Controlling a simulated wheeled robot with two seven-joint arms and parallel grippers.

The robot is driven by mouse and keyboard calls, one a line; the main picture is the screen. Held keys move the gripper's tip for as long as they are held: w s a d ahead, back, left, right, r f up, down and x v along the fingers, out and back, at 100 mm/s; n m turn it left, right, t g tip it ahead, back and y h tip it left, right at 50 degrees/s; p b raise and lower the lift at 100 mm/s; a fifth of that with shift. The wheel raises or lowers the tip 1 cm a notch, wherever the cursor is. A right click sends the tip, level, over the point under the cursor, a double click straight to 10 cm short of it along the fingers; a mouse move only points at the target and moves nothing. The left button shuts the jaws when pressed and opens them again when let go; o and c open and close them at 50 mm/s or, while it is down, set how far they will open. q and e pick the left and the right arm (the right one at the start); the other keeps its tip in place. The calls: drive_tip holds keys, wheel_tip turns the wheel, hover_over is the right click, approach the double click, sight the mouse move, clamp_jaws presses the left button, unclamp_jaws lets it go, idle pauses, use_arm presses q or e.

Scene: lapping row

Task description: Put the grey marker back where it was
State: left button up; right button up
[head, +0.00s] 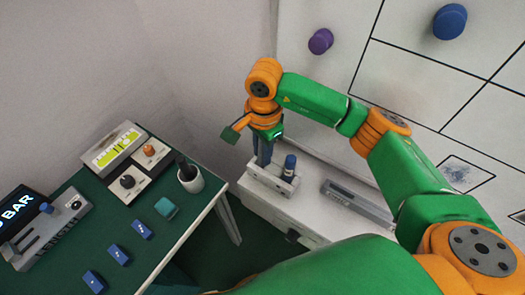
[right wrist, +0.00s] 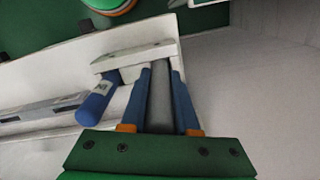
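The grey marker (right wrist: 161,105) shows in the right wrist view between the two blue fingers of my right gripper (right wrist: 162,78), which press against it from both sides. Its far end meets the white holder (right wrist: 140,58); I cannot tell how deep it sits. A blue marker (right wrist: 96,102) stands in the same holder beside it. In the head view my right gripper (head: 263,158) points down at the left end of the holder (head: 262,182), and its fingers hide the grey marker. The blue marker (head: 289,166) stands upright at the holder's right. My left gripper is out of view.
A grey bar-shaped object (head: 357,204) lies on the white ledge (head: 268,203) right of the holder. A whiteboard with purple (head: 320,41) and blue (head: 450,21) round magnets rises behind. A green table (head: 100,209) at left carries a pen cup (head: 191,181) and several small blocks.

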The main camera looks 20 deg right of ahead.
drive_tip(key=o, duration=0.3)
drive_tip(key=shift+f, duration=0.15)
drive_tip(key=shift+o, duration=0.7)
drive_tip(key=shift+w+a, duration=0.1)
drive_tip(key=shift+w, duration=0.05)
wheel_tip(320, 180, up, 7)
drive_tip(key=shift+b, duration=0.8)
wheel_tip(320, 180, up, 5)
drive_tip(key=shift+r+p, duration=0.15)
drive_tip(key=shift+p, duration=0.25)
